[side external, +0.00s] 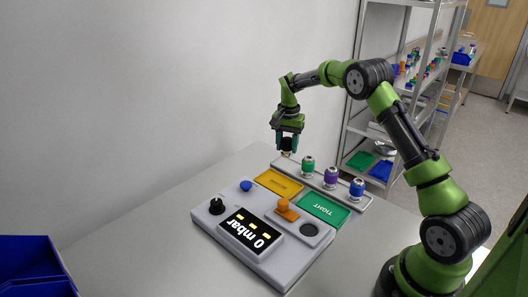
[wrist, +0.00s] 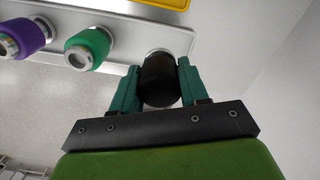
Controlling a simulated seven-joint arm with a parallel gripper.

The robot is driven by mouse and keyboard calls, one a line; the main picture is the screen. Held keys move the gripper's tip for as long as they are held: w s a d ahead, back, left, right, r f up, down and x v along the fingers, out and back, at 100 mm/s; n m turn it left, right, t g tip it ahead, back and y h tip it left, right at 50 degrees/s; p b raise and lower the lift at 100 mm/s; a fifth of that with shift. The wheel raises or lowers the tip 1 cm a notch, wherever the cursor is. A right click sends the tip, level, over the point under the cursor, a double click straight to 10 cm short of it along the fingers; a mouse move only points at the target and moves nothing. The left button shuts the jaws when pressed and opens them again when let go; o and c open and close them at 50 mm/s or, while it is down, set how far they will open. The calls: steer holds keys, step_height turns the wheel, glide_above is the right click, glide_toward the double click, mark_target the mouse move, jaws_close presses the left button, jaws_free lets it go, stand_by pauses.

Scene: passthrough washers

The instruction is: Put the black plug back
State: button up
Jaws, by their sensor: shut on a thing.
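The black plug (wrist: 160,82) is between the two teal fingers of my gripper (wrist: 160,88) in the wrist view, with its pale metal end toward the grey rack (wrist: 125,35). My gripper (side external: 288,147) is shut on it at the far left end of the rack (side external: 343,195) in the side view. A green plug (side external: 308,164), a purple plug (side external: 331,177) and a blue plug (side external: 357,188) stand upright in the rack.
A yellow tray (side external: 278,183) and a green tray marked TIGHT (side external: 322,209) lie in front of the rack. A grey device (side external: 275,265) reads 0 mbar and carries knobs and an orange part (side external: 288,210). A blue bin (side external: 35,265) is at the lower left.

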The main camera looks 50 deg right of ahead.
mark_target(287, 154)
steer(key=shift+f, duration=1.9)
steer(key=shift+f, duration=0.15)
steer(key=o, duration=1.2)
